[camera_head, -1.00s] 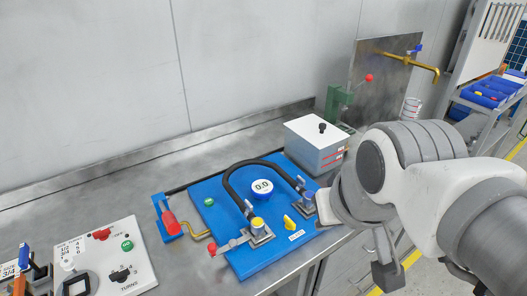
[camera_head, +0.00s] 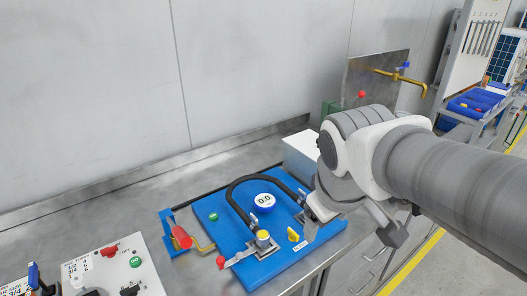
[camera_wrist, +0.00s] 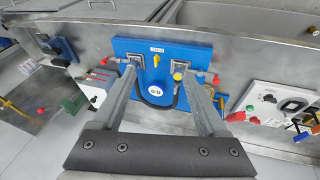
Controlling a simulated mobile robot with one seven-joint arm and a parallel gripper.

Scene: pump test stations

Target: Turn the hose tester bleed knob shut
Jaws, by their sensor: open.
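The hose tester is a blue board (camera_head: 262,272) on the steel bench, with a black hose (camera_head: 233,191) arched around a round gauge (camera_head: 264,201) reading 0.0. The small yellow bleed knob (camera_head: 293,235) stands near the board's front edge beside a white label. It also shows in the wrist view (camera_wrist: 156,59), beyond and between my fingertips. My gripper (camera_wrist: 160,76) is open and empty, its fingers spread over the board. In the head view my gripper (camera_head: 312,226) is just right of the knob, and my arm hides the board's right end.
A red-handled pump (camera_head: 181,237) stands left of the board. A white box (camera_head: 298,150) stands behind my arm. A white control panel (camera_head: 112,270) lies at lower left.

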